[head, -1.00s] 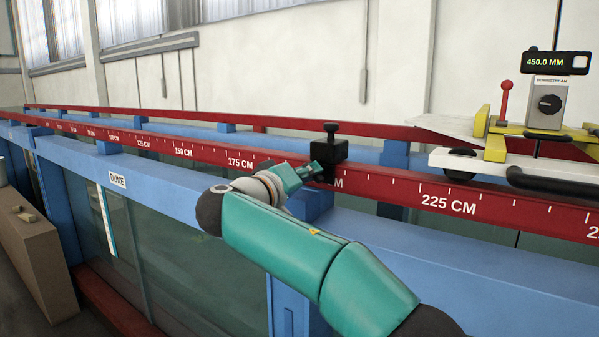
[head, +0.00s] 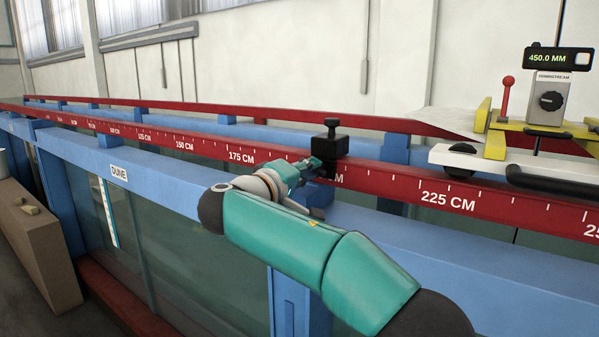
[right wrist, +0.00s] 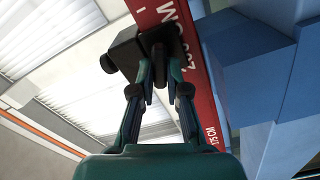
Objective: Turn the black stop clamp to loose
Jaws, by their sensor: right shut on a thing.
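In the right wrist view the clamp's black block (right wrist: 125,50) is at the upper left. The fingers of my right gripper (right wrist: 159,68) are closed on a dark part of the clamp in front of the rail. The fingertips partly hide that part. My left gripper is not in view.
A white carriage (head: 480,163) with a yellow frame and a 450.0 MM display (head: 558,58) stands on the rails to the right of the clamp. Blue flume beams (head: 420,245) run below the rail. A brown box (head: 35,240) is at the lower left.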

